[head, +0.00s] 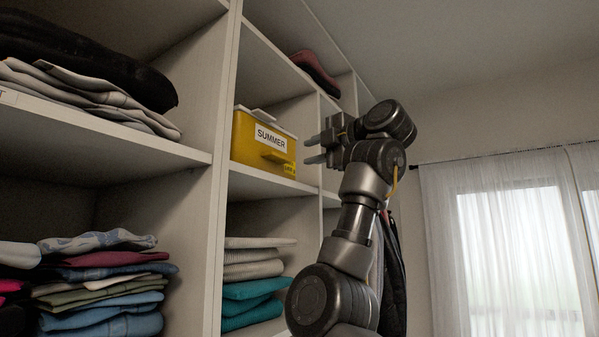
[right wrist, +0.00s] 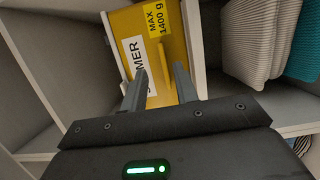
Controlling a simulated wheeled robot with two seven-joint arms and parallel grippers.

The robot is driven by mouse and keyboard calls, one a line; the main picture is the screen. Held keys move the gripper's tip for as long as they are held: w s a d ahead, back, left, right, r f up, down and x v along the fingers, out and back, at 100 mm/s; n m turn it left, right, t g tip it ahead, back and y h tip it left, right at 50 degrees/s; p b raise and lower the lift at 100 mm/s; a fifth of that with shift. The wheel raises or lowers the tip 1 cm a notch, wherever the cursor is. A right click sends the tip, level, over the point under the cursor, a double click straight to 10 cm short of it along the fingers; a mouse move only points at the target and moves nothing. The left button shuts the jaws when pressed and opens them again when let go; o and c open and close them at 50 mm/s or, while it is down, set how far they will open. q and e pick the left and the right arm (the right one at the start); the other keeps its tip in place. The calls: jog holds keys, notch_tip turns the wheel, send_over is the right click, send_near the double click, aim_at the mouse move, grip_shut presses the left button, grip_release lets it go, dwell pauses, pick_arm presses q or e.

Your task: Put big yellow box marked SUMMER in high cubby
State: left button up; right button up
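The yellow box marked SUMMER (head: 248,154) sits upright in a cubby of the middle column, with a white lid and a yellow handle on its front. It also shows in the right wrist view (right wrist: 180,58), with its white label and a yellow MAX 1400 g tag. My right gripper (head: 312,150) is in front of the shelving, to the right of the box and apart from it in the head view. In the right wrist view its two fingers are spread and point at the box front, with nothing held between them. My left gripper is not in view.
Folded teal and grey textiles (head: 252,290) lie in the cubby below the box. A dark red item (head: 316,72) lies in the cubby above. Folded clothes (head: 100,270) fill the left shelves. Dark clothing hangs right of my arm. A curtained window (head: 510,240) is at right.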

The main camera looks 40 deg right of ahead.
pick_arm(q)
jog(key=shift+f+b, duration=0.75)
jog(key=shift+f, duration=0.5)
pick_arm(e)
jog(key=shift+s, duration=1.9)
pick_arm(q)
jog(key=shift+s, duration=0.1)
